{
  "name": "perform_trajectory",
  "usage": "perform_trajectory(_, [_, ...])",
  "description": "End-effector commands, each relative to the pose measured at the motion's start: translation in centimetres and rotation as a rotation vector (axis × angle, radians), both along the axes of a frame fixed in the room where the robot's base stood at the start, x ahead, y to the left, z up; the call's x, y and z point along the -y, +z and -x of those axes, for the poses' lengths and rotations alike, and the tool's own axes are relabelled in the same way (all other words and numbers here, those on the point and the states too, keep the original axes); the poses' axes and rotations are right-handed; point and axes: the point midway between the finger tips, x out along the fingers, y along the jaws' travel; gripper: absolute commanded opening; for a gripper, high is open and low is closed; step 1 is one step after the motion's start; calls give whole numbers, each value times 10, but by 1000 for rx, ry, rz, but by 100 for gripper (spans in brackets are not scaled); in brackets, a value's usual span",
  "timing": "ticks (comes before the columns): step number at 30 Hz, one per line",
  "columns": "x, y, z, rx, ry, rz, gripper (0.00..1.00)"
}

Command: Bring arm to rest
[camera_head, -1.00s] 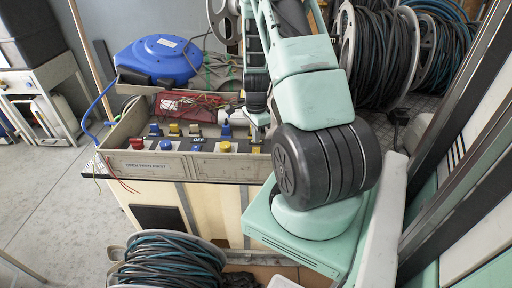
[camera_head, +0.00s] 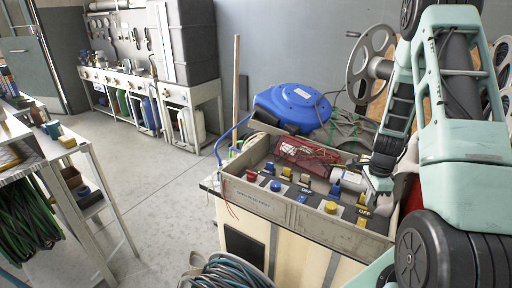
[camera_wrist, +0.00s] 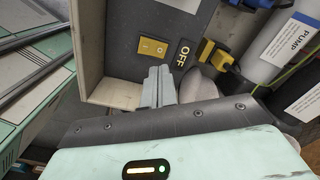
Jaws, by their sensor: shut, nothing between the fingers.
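My arm reaches down at the right of the head view, over the right end of a tray-like control box (camera_head: 265,203). My gripper (camera_head: 376,186) points down close to the switches at that end. In the wrist view my gripper's fingers (camera_wrist: 158,86) are together with nothing between them, just beside a yellow switch (camera_wrist: 153,47) and an "OFF" label (camera_wrist: 182,54). Whether the fingertips touch the panel cannot be told. A wall of the box (camera_wrist: 90,45) stands close to the fingers.
A blue hose reel (camera_head: 293,105) sits behind the box, with a grey reel (camera_head: 371,66) beside my arm. Labelled cylinders (camera_wrist: 285,45) lie near my gripper. A shelf (camera_head: 75,170) stands at left; the floor (camera_head: 160,185) between is clear.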

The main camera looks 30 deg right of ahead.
Motion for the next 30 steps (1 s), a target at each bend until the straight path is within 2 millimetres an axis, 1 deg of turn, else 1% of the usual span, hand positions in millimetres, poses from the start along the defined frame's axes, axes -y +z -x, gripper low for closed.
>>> perform_trajectory(3, [0,0,0,0,2,0,0])
perform_trajectory(5, [-7,4,-6,5,31,-3,0])
perform_trajectory(8, [-33,17,-26,21,150,-14,0])
perform_trajectory(11, [-82,39,-54,46,366,-31,0])
perform_trajectory(12, [-107,50,-65,57,475,-39,0])
perform_trajectory(13, [-127,58,-71,65,559,-45,0])
perform_trajectory(14, [-147,66,-77,73,646,-52,0])
perform_trajectory(15, [-174,77,-81,82,762,-58,0])
perform_trajectory(17, [-215,93,-84,95,942,-68,0])
perform_trajectory(18, [-242,104,-84,102,1066,-72,0])
perform_trajectory(20, [-283,119,-77,112,1254,-78,0])
perform_trajectory(21, [-310,129,-70,117,1385,-81,0])
perform_trajectory(23, [-349,143,-54,122,1588,-83,0])
perform_trajectory(24, [-373,152,-41,125,1727,-80,0])
perform_trajectory(26, [-406,165,-16,126,1941,-76,0])
perform_trajectory(27, [-425,173,2,123,2081,-73,0])
perform_trajectory(30, [-457,186,45,111,2387,-53,0])
